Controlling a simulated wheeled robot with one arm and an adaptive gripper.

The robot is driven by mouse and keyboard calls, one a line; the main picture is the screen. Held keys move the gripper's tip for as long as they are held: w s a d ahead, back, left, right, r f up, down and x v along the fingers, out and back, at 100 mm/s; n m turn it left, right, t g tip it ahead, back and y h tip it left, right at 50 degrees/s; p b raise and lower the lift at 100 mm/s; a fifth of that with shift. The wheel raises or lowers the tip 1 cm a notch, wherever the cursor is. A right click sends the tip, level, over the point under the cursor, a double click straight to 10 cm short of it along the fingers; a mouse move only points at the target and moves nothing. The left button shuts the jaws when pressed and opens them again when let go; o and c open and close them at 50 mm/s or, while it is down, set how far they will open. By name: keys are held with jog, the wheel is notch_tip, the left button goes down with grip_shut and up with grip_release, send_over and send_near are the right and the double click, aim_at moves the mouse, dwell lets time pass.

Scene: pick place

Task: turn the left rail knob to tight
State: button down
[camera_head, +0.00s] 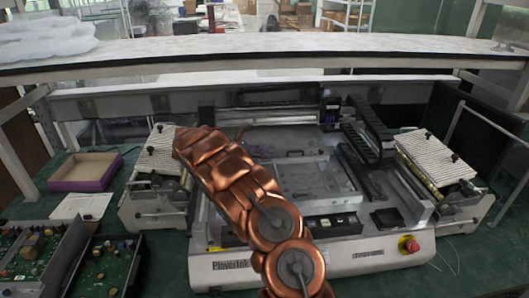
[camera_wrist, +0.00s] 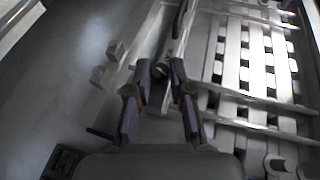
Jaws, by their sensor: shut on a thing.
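The rail knob (camera_wrist: 161,70) is a small dark round piece beside a light metal rail in the wrist view. My gripper (camera_wrist: 161,77) has its two purple-padded fingers on either side of it, shut on it. The fingers hide part of the knob, and I cannot read its turn position. In the head view my copper-coloured arm reaches over the left part of the white machine (camera_head: 370,262), and hides the gripper and the knob.
A slatted metal part (camera_wrist: 235,70) lies right of the fingers. In the head view, a red button (camera_head: 409,244) is on the machine's front. A purple-edged box (camera_head: 85,184), paper (camera_head: 82,206) and circuit boards (camera_head: 35,257) lie left. A shelf (camera_head: 270,44) spans above.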

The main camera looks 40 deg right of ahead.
dwell(0.7)
jog(key=c, duration=1)
grip_release()
jog(key=shift+c, duration=0.2)
jog(key=v, duration=1.1)
jog(key=shift+w+a+r, duration=0.2)
jog(key=shift+w+a, duration=0.05)
jog(key=shift+w, duration=0.15)
jog(key=shift+a+r+m, duration=0.1)
jog(key=shift+r+m, duration=0.05)
jog(key=shift+m, duration=0.15)
